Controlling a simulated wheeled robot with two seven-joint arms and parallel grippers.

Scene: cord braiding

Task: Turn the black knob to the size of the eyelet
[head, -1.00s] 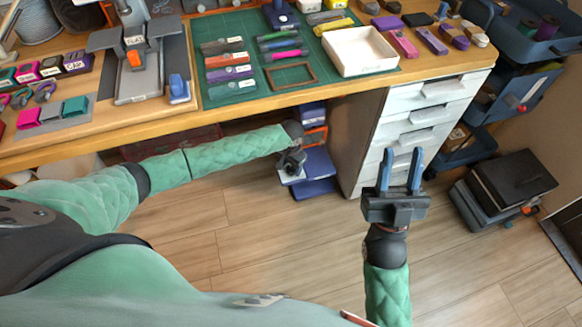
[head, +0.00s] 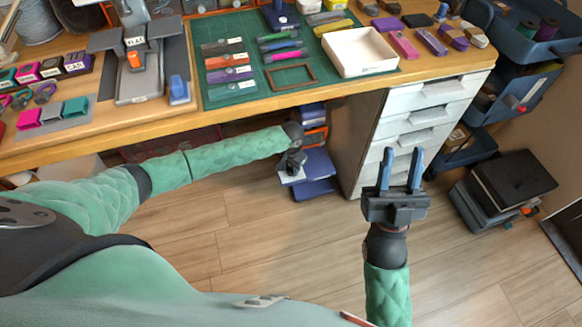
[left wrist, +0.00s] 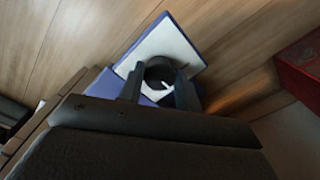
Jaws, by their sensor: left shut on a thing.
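The black knob (left wrist: 159,70) shows as a dark round shape with a small pale mark beside it, in the left wrist view. It is over a pale-topped plate (left wrist: 172,40) with blue edges. My left gripper (left wrist: 158,88) has one finger on each side of the knob and is shut on it. In the head view my left gripper (head: 292,168) points down in front of the desk and largely hides the knob. My right gripper (head: 402,152) is open and empty, in front of the drawers. I cannot make out the eyelet or any size marks.
The wooden desk (head: 130,122) holds a green mat (head: 226,95), a white tray (head: 360,52) and a press (head: 140,70). White drawers (head: 410,135) stand right of the blue device (head: 318,165). Dark boxes (head: 510,180) stand farther right. The floor in front is clear.

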